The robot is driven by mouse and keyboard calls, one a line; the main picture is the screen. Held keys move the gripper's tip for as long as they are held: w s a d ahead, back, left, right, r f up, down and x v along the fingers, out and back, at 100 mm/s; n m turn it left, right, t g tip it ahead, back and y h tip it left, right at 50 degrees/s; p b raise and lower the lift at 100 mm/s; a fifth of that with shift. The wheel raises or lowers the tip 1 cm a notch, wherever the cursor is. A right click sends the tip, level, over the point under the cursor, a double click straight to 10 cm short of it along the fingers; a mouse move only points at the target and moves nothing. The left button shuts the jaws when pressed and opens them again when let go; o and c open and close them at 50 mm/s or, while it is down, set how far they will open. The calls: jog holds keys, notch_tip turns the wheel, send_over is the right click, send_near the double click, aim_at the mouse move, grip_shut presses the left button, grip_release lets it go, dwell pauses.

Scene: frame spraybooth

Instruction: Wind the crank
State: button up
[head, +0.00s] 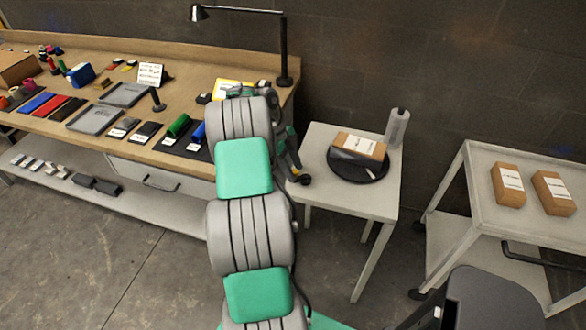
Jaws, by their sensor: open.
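My gripper (299,174) is at the end of my grey and green arm, which rises through the middle of the head view. It is open, low in front of the left edge of the small white table (335,198), partly hidden behind my arm. No crank can be made out clearly. My arm covers the right part of the wooden workbench (125,146), so anything behind it is hidden. A dark round plate (342,172) on the white table carries a cardboard box (357,147) with a white label.
A grey cart (478,208) with two labelled boxes stands at the right. A desk lamp (283,52) rises at the bench's right end. The bench holds trays, rolls and coloured strips. Open floor lies at the lower left.

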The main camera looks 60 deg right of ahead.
grip_shut()
dwell(0.3)
jog(key=shift+b, duration=0.35)
